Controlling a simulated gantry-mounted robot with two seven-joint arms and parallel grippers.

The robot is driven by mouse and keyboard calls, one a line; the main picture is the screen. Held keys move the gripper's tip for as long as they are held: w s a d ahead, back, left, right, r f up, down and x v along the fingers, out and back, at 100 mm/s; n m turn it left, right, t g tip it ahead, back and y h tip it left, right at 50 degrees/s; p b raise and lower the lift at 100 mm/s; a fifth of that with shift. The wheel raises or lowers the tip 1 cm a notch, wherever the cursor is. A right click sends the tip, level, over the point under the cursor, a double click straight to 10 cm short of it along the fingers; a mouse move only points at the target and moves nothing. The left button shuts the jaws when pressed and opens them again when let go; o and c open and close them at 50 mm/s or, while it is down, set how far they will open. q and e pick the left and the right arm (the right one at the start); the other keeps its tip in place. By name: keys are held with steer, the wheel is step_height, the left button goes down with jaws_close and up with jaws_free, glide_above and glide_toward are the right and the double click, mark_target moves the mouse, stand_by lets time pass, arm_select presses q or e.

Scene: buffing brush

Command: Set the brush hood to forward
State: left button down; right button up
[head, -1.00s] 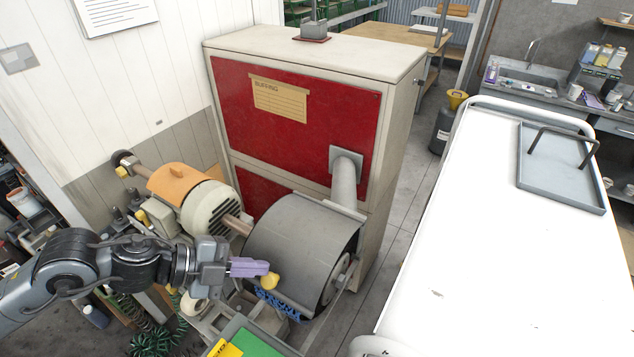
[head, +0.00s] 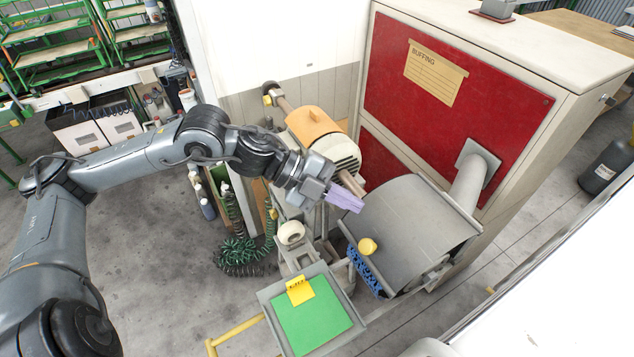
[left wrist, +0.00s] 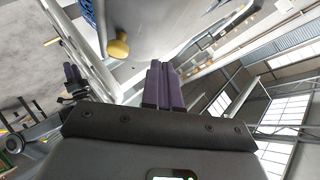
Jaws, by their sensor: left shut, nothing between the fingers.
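The brush hood (head: 410,225) is a grey curved cover on the buffing machine, in front of the red cabinet. A yellow knob (head: 367,246) sits on its lower left edge, with blue brush bristles (head: 364,272) showing below. My left gripper (head: 347,201) has purple fingers, shut and empty. It is by the hood's left upper side, apart from the knob; I cannot tell whether it touches the hood. In the left wrist view, the shut fingers (left wrist: 160,84) point past the yellow knob (left wrist: 118,47), which lies to their left. My right gripper is not in view.
The motor with an orange top (head: 310,125) stands behind my left gripper. A tray with a green pad (head: 312,318) is in front of the machine. The red-fronted cabinet (head: 400,110) stands behind the hood, joined by a grey duct (head: 470,185). Open floor lies to the left.

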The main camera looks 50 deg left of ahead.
arm_select(q)
steer(key=b+v, duration=0.2)
steer(key=v, duration=0.4)
steer(key=shift+a+r+b, duration=0.25)
steer(key=shift+r+b, duration=0.1)
steer(key=shift+s, duration=0.1)
stand_by(0.4)
